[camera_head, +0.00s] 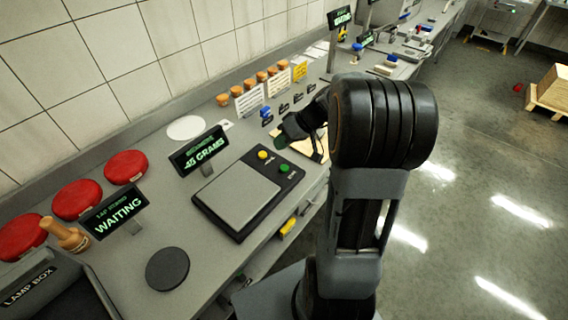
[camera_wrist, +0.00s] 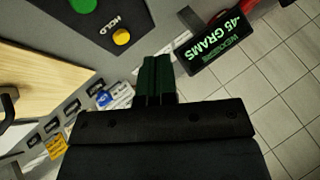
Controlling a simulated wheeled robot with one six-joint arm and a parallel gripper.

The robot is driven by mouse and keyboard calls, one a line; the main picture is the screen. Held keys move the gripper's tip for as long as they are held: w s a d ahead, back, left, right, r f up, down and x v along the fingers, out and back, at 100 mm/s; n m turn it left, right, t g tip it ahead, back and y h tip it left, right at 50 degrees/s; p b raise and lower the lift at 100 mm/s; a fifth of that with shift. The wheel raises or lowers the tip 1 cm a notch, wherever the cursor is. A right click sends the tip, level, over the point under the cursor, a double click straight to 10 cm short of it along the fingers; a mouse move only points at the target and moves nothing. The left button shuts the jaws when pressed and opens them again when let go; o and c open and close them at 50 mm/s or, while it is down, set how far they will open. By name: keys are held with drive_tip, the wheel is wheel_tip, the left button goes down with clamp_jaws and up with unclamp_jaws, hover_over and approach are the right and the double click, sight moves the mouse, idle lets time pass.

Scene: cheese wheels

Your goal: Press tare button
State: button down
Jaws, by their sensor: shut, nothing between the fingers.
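The scale (camera_head: 238,196) has a flat grey plate on a dark base, with a yellow button (camera_head: 262,155) and a green button (camera_head: 284,168) at its far right end. In the wrist view the yellow button (camera_wrist: 121,37) has the word HOLD beside it, and the green button (camera_wrist: 84,4) is cut by the top edge. The label by the green button is not readable. The scale display (camera_head: 199,150) reads -45 GRAMS. My gripper (camera_head: 284,136) is shut and empty, beyond the buttons in the head view. In the wrist view its fingertips (camera_wrist: 157,60) are apart from both buttons.
A wooden board (camera_head: 314,147) lies by my gripper. Several corked jars (camera_head: 248,83) and small signs stand along the wall. Red cheese wheels (camera_head: 77,199), a WAITING display (camera_head: 115,209) and a dark disc (camera_head: 167,269) are at left. The scale plate is bare.

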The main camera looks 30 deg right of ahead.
drive_tip(key=shift+w+d+f+t+y, duration=0.15)
drive_tip(key=shift+w+d+t+y, duration=0.2)
drive_tip(key=shift+w+d, duration=0.55)
drive_tip(key=shift+s+d, duration=0.1)
drive_tip(key=shift+s, duration=0.05)
drive_tip(key=b, duration=0.3)
hover_over(285, 166)
wheel_tip(285, 166, down, 8)
drive_tip(key=shift+r, duration=0.2)
drive_tip(key=shift+f+b, duration=0.65)
drive_tip(key=shift+b, duration=0.35)
drive_tip(key=shift+f+b, duration=0.75)
drive_tip(key=shift+b, duration=0.55)
idle(1.3)
drive_tip(key=shift+r, duration=0.2)
idle(0.3)
drive_tip(key=shift+r, duration=0.6)
drive_tip(key=shift+r, duration=0.15)
